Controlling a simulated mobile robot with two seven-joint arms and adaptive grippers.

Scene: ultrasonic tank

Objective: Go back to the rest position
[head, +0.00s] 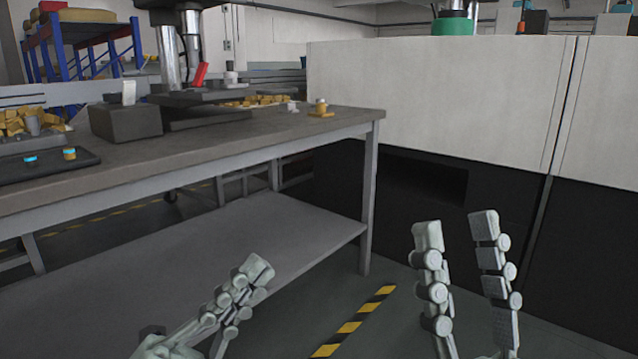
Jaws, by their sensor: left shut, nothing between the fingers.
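My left gripper (254,272) is low in the head view, in front of the workbench's lower shelf. Its fingers are together and nothing shows between them. My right gripper (456,231) is at the lower right, in front of the dark lower part of the large machine. Its two fingers point up and stand apart, with nothing between them. Neither gripper appears to hold any of the objects on the bench.
A workbench (230,141) fills the left, with a lower shelf (150,275). On it are a black tray (45,170), a dark box (125,120) and brass-coloured parts. A white-and-black machine (440,100) stands right. Yellow-black floor tape (352,325) crosses open floor.

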